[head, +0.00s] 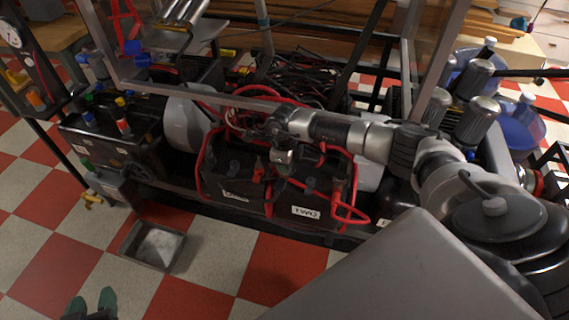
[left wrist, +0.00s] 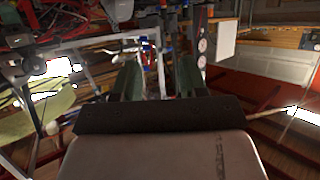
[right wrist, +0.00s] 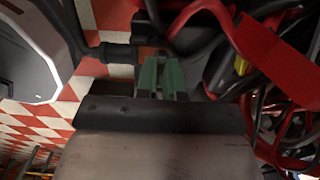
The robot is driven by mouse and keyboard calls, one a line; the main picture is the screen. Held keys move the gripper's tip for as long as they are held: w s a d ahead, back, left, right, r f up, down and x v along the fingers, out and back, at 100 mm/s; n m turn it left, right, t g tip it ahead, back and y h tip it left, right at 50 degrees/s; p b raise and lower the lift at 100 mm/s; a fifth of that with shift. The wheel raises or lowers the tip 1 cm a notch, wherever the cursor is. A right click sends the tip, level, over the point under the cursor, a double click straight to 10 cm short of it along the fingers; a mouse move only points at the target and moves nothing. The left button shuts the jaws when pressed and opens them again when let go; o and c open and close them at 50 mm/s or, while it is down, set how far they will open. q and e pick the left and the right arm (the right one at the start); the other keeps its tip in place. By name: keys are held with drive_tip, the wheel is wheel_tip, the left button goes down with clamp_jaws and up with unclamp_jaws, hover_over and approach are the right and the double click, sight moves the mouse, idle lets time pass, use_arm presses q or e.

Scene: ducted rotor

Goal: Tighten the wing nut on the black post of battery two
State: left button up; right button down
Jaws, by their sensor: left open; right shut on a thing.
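Battery two (head: 318,227), a black case with a white "TWO" label, sits in the rack at the middle of the head view, with red cables over it. My right gripper (head: 277,182) reaches down from the right onto the battery's top. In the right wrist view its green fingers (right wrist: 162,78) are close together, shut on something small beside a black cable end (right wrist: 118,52). The wing nut and black post are hidden between and behind the fingers. My left gripper (head: 92,304) is open and empty at the bottom left, over the floor; its parted fingers show in the left wrist view (left wrist: 158,80).
Another black battery (head: 230,170) stands left of battery two. Red cables (head: 352,195) loop around both. A metal frame (head: 250,104) crosses above. A grey tray (head: 153,247) lies on the checkered floor, which is otherwise open in front. Blue bowls and grey cylinders (head: 475,110) stand right.

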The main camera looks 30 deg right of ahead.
drive_tip(key=shift+w+r, duration=0.2)
drive_tip(key=shift+r, duration=0.05)
drive_tip(key=c, duration=1.4)
unclamp_jaws()
drive_tip(key=shift+o, duration=0.8)
drive_tip(key=shift+s+f, duration=0.1)
drive_tip(key=shift+s, duration=0.05)
use_arm(q)
drive_tip(key=shift+r, duration=0.1)
use_arm(e)
drive_tip(key=shift+r, duration=0.25)
use_arm(q)
drive_tip(key=s+a+f+g+y+p, duration=0.2)
drive_tip(key=s+a+f+g+p, duration=0.1)
drive_tip(key=s+f+g, duration=0.2)
drive_tip(key=shift+s+a+f+g, duration=0.2)
drive_tip(key=shift+s+f+g, duration=0.1)
drive_tip(key=shift+s+g, duration=1.15)
use_arm(e)
wheel_tip(320, 180, up, 10)
drive_tip(key=shift+r, duration=0.2)
use_arm(q)
drive_tip(key=shift+s, duration=0.1)
